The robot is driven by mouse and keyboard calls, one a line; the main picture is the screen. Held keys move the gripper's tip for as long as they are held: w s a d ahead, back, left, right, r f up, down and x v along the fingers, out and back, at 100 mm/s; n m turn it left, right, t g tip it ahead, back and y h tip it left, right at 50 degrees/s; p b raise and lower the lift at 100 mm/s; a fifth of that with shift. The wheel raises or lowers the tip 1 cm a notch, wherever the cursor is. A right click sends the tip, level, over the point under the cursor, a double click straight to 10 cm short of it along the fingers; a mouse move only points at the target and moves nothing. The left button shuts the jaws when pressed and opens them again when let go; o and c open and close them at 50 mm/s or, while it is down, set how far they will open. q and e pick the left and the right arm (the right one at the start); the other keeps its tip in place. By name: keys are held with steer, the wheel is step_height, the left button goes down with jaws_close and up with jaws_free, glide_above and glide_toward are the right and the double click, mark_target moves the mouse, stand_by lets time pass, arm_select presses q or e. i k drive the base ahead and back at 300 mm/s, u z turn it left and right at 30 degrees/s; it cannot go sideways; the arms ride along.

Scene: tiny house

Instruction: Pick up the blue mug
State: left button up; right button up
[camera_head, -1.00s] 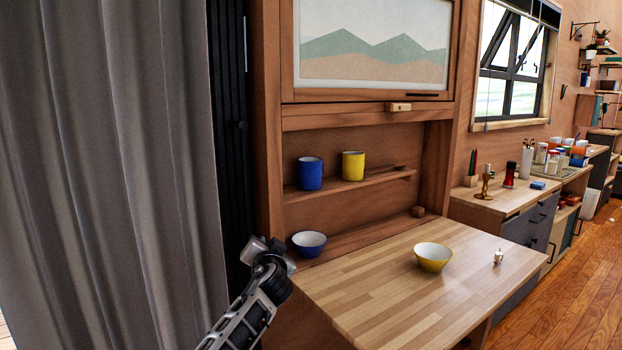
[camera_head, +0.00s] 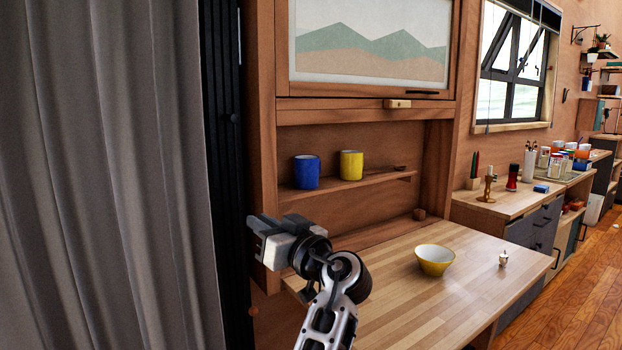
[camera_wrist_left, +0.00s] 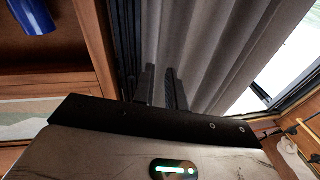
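The blue mug (camera_head: 306,172) stands upright on the narrow wooden shelf (camera_head: 345,184), left of a yellow mug (camera_head: 351,165). Part of a blue object, apparently this mug, shows at the top left corner of the left wrist view (camera_wrist_left: 33,14). My left gripper (camera_head: 262,228) is below and left of the mug, apart from it, in front of the cabinet's left post. In the left wrist view its two fingers (camera_wrist_left: 162,88) stand a little apart with only curtain behind the gap, so it is open and empty. My right gripper is not in view.
A wooden fold-down table (camera_head: 400,300) lies below the shelf, with a yellow bowl (camera_head: 435,260) and a small white item (camera_head: 503,259) on it. A grey curtain (camera_head: 110,170) hangs at the left. The cabinet's left post (camera_head: 262,140) stands near my gripper.

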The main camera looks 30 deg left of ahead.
mark_target(307, 167)
steer(key=i, duration=1.4)
